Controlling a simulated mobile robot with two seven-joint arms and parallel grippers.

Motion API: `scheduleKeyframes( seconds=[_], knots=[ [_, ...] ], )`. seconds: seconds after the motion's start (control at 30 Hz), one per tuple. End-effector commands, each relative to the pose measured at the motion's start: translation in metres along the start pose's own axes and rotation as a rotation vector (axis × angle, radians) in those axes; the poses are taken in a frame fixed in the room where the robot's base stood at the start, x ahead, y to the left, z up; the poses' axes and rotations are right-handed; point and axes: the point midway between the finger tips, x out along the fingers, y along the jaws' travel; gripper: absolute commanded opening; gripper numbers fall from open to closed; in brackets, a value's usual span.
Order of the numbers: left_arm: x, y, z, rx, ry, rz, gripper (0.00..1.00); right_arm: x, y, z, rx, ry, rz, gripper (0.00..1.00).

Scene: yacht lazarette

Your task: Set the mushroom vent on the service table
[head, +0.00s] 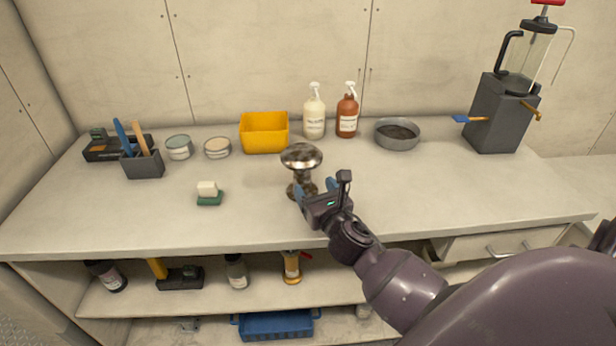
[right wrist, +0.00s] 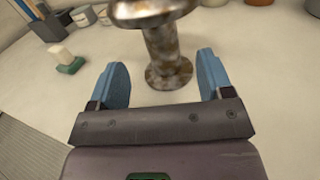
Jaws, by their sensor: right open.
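The mushroom vent (head: 301,158) is a mottled brown and silver metal piece with a domed cap, a narrow stem and a round foot. It stands upright on the pale service table (head: 420,205), near the middle. My right gripper (head: 316,188) is just in front of it at the height of its lower part. In the right wrist view the blue fingers of the gripper (right wrist: 162,85) are spread wide. The vent's stem (right wrist: 163,50) shows upright between and just beyond the fingertips, with clear gaps on both sides. My left gripper is not in view.
Behind the vent stand a yellow bin (head: 264,133), two pump bottles (head: 314,115) and a grey bowl (head: 397,134). A sponge with a white block (head: 208,194) lies to the left. A dark pump unit (head: 500,112) is at the right. Free table lies right of the vent.

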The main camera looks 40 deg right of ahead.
Motion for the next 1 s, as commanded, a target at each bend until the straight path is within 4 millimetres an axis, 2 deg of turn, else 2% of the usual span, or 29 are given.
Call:
scheduleKeyframes(
  seconds=[0.1, 0.3, 1.0],
  knots=[
    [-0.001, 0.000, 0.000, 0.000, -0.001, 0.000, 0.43, -0.018, 0.000, 0.000, 0.002, 0.001, -0.001, 0.73],
    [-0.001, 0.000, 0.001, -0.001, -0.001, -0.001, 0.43, -0.035, 0.000, 0.000, 0.001, 0.001, 0.000, 0.73],
    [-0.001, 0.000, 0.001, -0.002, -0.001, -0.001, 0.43, -0.038, 0.000, 0.000, 0.001, 0.000, 0.000, 0.73]
  ],
)
